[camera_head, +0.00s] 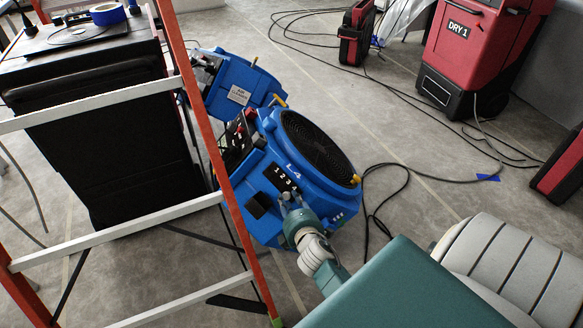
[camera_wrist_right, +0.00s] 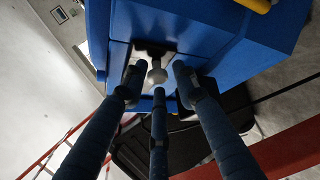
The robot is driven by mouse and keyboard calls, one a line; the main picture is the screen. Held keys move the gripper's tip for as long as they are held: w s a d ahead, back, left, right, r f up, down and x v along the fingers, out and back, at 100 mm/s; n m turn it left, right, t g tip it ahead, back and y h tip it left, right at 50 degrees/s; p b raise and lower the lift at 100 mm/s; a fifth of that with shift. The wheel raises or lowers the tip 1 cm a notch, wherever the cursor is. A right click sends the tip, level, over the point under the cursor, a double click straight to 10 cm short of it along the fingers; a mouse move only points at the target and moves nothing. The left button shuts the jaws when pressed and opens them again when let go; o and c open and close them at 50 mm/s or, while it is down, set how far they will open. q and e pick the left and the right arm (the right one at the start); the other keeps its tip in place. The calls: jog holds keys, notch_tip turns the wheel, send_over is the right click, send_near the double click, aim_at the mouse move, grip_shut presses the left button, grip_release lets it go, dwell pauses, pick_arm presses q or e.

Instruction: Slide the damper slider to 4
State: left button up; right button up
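The blue blower unit (camera_head: 318,195), marked L4, stands tilted on the floor in the head view, with a black scale plate (camera_head: 279,176) numbered 1 to 4. My right gripper (camera_head: 291,199) is at the plate's lower right, near the 4 end; it hides the slider there. Which number the knob is at cannot be told. My left gripper is not in view.
An orange and silver ladder (camera_head: 222,178) stands at the left, close to the blower. Behind it is a black case (camera_head: 125,150). A second blue machine (camera_head: 235,83) sits behind the blower. Cables (camera_head: 385,190) lie on the floor right of it, and a red DRY 1 machine (camera_head: 470,55) stands farther back.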

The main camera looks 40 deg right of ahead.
jog(key=v, duration=1.1)
jog(key=shift+s+a, duration=0.15)
jog(key=shift+s, duration=0.2)
